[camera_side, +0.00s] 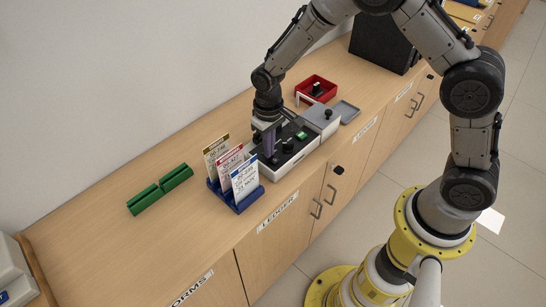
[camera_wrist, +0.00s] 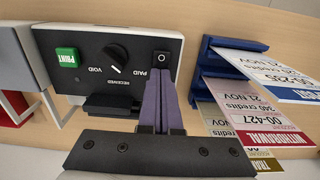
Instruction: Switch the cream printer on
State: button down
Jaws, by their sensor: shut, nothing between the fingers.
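The cream printer (camera_side: 300,157) stands on the wooden counter, with a black top panel. In the wrist view its panel (camera_wrist: 138,50) carries a green PRINT button (camera_wrist: 67,57), a black dial (camera_wrist: 115,54) between the words VOID and PAID, and a black rocker switch (camera_wrist: 161,57) with a white O mark. My gripper (camera_wrist: 158,88) is shut and empty, with its purple fingers pointing down at the switch end of the panel. The fingertips lie right beside the switch and partly cover its lower edge. I cannot tell whether they touch it.
A blue rack (camera_side: 238,203) with several printed cards stands close to the printer's switch end. A grey unit (camera_side: 322,117) adjoins its other end, with a red tray (camera_side: 317,88) behind. Green blocks (camera_side: 160,190) lie left.

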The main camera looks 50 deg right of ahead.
jog(key=shift+f, duration=0.1)
jog(key=shift+r, duration=3.5)
jog(key=shift+d+r, duration=0.1)
jog(key=s+d+r+m+t, duration=0.1)
jog(key=s+d+r+t, duration=0.2)
jog(key=r, duration=0.7)
jog(key=s+d+r+t, duration=0.2)
jog(key=s+r, duration=0.3)
jog(key=r, duration=0.5)
jog(key=s+d+f, duration=0.1)
jog(key=s, duration=0.7)
jog(key=s+d+f+n, duration=0.1)
jog(key=s, duration=0.8)
jog(key=shift+s+d+t, duration=0.2)
jog(key=shift+d+t, duration=0.05)
jog(key=shift+t, duration=0.05)
